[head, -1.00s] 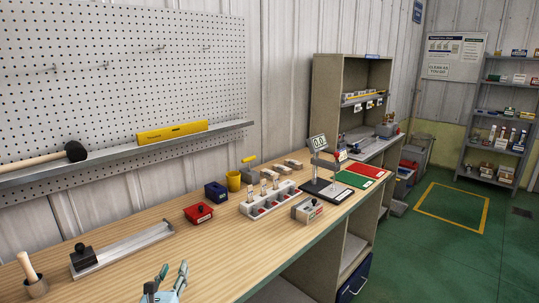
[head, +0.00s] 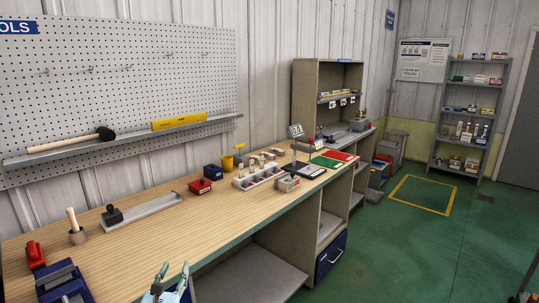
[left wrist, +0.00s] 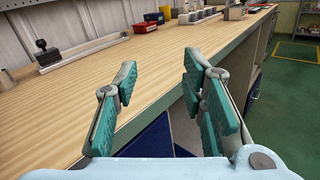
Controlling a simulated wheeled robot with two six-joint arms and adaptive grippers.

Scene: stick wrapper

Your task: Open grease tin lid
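No thing in view carries a readable grease label, so I cannot tell for sure which one is the grease tin. A small pale box with a dark knob (head: 288,183) stands farther right near the bench's front edge. My left gripper (head: 174,272) is open and empty at the bench's front edge, well short of both boxes. It also shows in the left wrist view (left wrist: 160,72). My right gripper is not in view.
A long grey tray with a black block (head: 150,212) and a cup with a wooden-handled tool (head: 76,236) lie left. A blue box (head: 213,171) and a slotted holder (head: 258,178) stand farther back. The bench's middle is clear.

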